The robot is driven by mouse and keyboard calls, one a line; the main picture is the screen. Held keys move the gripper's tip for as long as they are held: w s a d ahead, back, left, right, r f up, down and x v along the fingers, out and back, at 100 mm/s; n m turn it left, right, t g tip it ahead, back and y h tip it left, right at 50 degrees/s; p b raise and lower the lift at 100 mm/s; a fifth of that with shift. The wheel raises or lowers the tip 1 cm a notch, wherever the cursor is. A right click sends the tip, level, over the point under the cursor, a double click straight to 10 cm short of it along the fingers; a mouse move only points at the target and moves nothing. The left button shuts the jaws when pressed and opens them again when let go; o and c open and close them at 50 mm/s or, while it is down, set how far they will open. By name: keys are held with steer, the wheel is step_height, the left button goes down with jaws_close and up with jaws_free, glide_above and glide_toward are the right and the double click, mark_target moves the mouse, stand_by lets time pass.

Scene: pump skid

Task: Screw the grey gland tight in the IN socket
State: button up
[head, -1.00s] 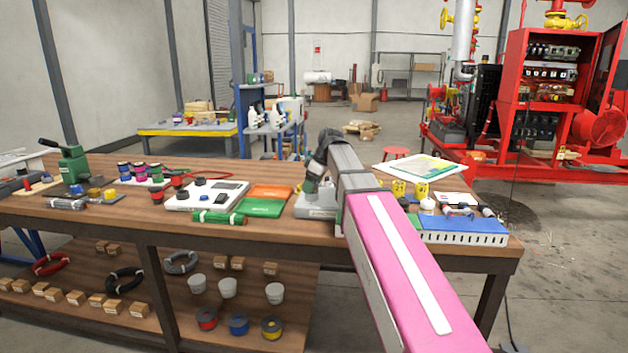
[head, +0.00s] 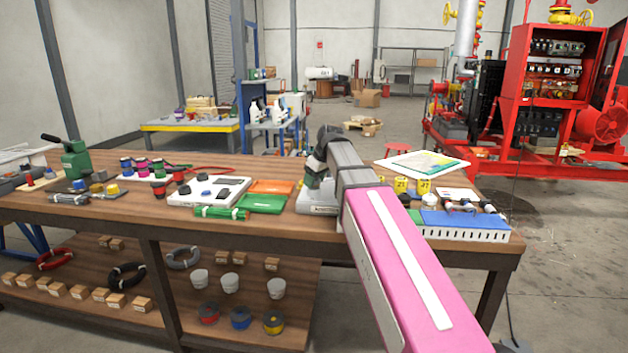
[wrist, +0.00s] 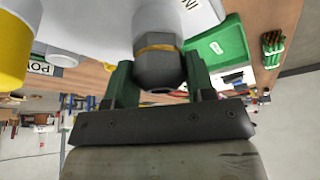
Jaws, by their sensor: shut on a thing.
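The grey gland (wrist: 157,71) is a hex-shaped piece in the wrist view, with a thin brass-coloured ring above it. It meets a pale grey round collar on the light grey box (wrist: 95,18), beside the IN label (wrist: 190,4). Whether a gap remains at the ring is unclear. My gripper (wrist: 157,85) has its green fingers on both sides of the gland and is shut on it. In the head view, the box (head: 312,206) stands on the bench; my arm and gripper (head: 318,176) cover the gland and socket there.
Close by on the bench are a green tray (head: 262,204), a green bundle (head: 222,213) and a white panel (head: 208,191) on the left. Yellow cups (head: 401,186) and a blue perforated tray (head: 465,226) stand to the right of my arm.

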steer(key=m, duration=0.2)
steer(key=m+t+h, duration=0.1)
steer(key=m, duration=0.2)
steer(key=shift+h, duration=0.3)
steer(key=o, duration=1)
